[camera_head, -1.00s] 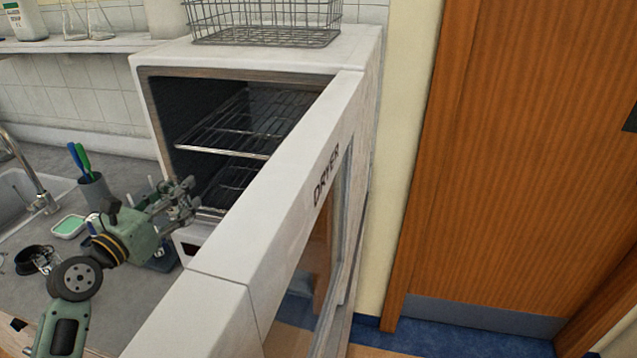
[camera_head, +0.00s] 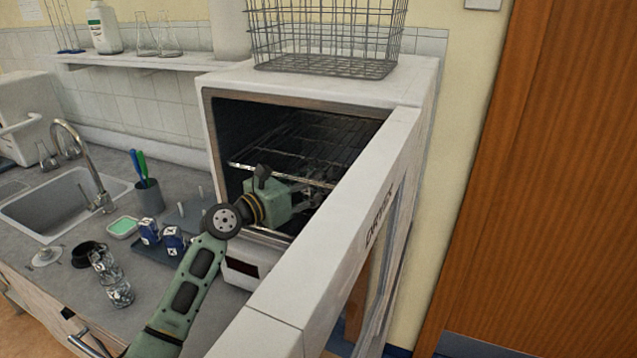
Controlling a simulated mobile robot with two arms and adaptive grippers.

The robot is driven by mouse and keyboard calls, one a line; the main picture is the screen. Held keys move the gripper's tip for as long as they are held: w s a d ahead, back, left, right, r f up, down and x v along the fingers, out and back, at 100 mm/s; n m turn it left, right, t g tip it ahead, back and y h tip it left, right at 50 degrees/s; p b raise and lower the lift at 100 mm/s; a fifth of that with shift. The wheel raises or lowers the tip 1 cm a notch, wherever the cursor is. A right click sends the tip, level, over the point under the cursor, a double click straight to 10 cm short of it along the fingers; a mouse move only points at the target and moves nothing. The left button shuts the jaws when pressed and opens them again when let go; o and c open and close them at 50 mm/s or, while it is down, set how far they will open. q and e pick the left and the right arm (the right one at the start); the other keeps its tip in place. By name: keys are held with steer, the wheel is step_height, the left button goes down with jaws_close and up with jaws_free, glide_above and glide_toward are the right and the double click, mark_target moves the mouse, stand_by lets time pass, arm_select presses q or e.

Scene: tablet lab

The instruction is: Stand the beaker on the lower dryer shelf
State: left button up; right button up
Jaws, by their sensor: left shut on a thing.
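The dryer (camera_head: 222,80) stands on the counter with its door (camera_head: 330,240) swung open toward me. Inside, the upper wire shelf (camera_head: 300,150) shows clearly; the lower shelf is mostly hidden behind my arm and the door. My left gripper (camera_head: 306,192) is inside the dryer opening, below the upper shelf's front edge. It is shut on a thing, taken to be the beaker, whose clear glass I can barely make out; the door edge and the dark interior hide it. I cannot tell whether it touches the lower shelf. My right gripper is out of view.
A wire basket (camera_head: 325,40) sits on top of the dryer. Left of my arm are glassware (camera_head: 118,290), small blue-and-white containers (camera_head: 172,240), a green-filled dish (camera_head: 122,227) and a pen cup (camera_head: 148,196). The open door closely bounds my gripper's right side.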

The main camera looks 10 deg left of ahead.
mark_target(318, 189)
arm_select(q)
steer(key=shift+x, duration=0.95)
step_height(318, 189, down, 3)
steer(key=shift+f, duration=0.25)
steer(key=shift+f, duration=0.15)
steer(key=o, duration=1.2)
